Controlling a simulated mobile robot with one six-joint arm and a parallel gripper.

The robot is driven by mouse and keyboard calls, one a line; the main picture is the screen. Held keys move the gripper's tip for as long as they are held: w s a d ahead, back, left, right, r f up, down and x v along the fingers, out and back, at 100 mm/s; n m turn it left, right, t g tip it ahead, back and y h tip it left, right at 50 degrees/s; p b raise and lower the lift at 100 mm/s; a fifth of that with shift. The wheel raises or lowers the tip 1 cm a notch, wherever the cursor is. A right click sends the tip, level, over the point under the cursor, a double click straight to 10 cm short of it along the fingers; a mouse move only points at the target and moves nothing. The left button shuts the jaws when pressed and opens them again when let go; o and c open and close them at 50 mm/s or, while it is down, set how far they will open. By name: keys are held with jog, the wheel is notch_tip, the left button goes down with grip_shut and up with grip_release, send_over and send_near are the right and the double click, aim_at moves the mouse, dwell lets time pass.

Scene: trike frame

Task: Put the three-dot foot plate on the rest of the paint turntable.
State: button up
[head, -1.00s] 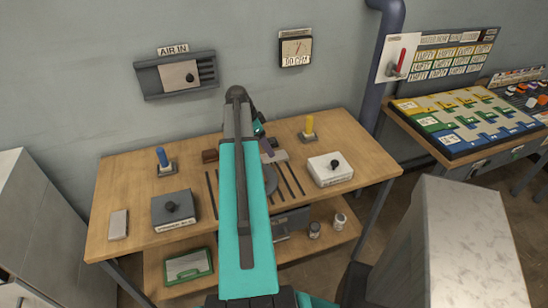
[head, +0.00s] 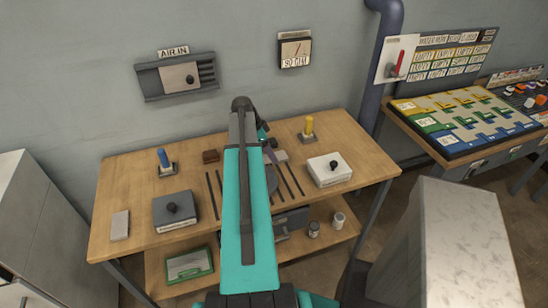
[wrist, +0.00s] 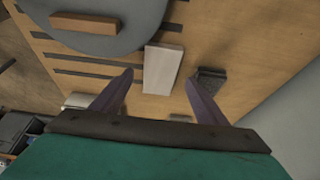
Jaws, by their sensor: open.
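My gripper (wrist: 159,77) is open, its two purple fingers apart. In the wrist view a pale oblong block (wrist: 164,68) lies on the table beyond and between the fingertips, beside the turntable's grey disc (wrist: 115,38). No dots can be made out on it, so I cannot tell if it is the three-dot foot plate. A brown bar (wrist: 85,23) sits on the disc.
Dark slots (head: 291,180) run along the wooden table (head: 140,180). A yellow peg (head: 309,126), a white box (head: 329,170), a brown block (head: 211,156), a blue peg (head: 164,159), a grey box (head: 174,208) and another pale block (head: 120,225) stand around. The wall is close behind.

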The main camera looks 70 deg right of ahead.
jog(key=shift+p+x, duration=0.3)
jog(key=shift+x, duration=1)
jog(key=c, duration=1.5)
jog(key=shift+o, duration=0.2)
jog(key=shift+r, duration=0.15)
notch_tip(320, 180, up, 10)
jog(key=b, duration=0.3)
